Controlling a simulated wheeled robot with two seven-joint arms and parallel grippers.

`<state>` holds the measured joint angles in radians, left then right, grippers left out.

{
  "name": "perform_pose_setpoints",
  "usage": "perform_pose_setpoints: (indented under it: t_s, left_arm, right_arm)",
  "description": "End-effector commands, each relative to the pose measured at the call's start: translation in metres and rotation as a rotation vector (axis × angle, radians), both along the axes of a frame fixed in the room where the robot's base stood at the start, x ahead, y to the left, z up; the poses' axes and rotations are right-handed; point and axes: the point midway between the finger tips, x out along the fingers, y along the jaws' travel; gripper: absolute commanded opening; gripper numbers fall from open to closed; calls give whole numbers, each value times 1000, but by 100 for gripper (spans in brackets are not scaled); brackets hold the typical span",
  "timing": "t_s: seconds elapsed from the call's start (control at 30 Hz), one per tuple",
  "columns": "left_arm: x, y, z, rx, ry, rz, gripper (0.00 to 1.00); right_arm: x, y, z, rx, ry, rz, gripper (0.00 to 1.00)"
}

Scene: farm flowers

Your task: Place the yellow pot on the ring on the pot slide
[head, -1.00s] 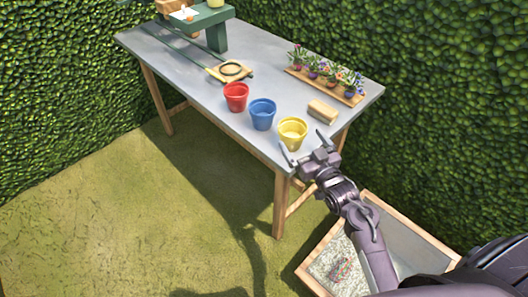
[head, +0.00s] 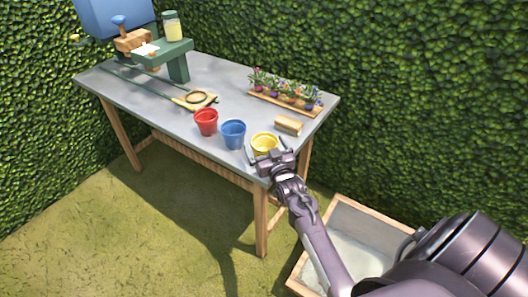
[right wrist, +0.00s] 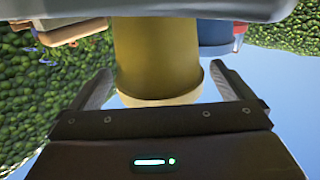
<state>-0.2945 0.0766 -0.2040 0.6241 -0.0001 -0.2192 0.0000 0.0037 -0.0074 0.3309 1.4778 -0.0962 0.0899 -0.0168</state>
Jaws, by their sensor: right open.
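The yellow pot (head: 264,141) stands upright at the table's near right corner. My right gripper (head: 267,149) is open, close to the pot from the front, with a finger to each side. The right wrist view shows the yellow pot (right wrist: 157,55), upside down in the picture, between the spread fingers (right wrist: 163,85); I see a gap at each finger. The dark ring (head: 197,97) lies on the wooden plate of the pot slide (head: 213,98), at the end of green rails, with nothing on it. My left gripper is not in view.
A blue pot (head: 233,134) and a red pot (head: 206,122) stand left of the yellow one, towards the ring. A wooden block brush (head: 288,124) lies behind it. Flowers stand on a wooden tray (head: 305,109) at the back. A green stand (head: 178,67) is at the far left.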

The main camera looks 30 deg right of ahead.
Motion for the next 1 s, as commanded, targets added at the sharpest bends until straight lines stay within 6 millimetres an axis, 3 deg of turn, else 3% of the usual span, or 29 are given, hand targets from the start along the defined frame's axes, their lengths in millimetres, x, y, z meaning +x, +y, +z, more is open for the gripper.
perform_pose_setpoints:
  t_s: [0.27, 0.6, 0.67, 1.0]
  left_arm:
    - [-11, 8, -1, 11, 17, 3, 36]
    - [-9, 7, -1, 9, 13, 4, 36]
    - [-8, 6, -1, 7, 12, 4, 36]
    - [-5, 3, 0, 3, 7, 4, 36]
  right_arm:
    - [3, -1, 0, -1, -1, 0, 99]
    - [3, -1, 0, 0, -1, 1, 55]
    - [3, -1, 0, 0, -1, 1, 51]
    - [3, -1, 9, -2, -4, 1, 51]
